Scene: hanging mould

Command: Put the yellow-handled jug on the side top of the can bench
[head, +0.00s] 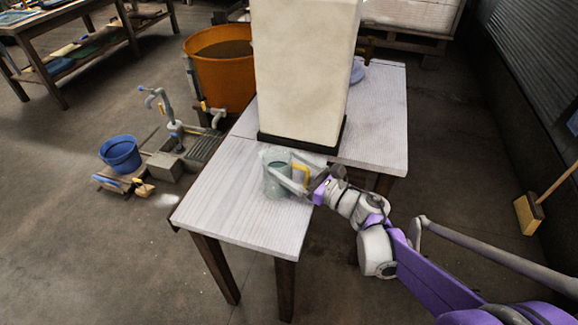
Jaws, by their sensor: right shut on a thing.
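The grey-green jug (275,183) with a yellow handle (301,173) is at the near part of the pale plank-topped bench (225,205). My right gripper (291,174) reaches in from the right and is shut on the jug at its handle side. Its pale fingers cover part of the jug. The jug looks upright. I cannot tell whether its base touches the bench top or is slightly above it. My left gripper is not in view.
A tall cream block (303,70) on a dark base stands just behind the jug. An orange tub (220,75) stands behind the bench. A tap and sink (180,150) and a blue bucket (120,154) are at left. The bench's near left top is clear.

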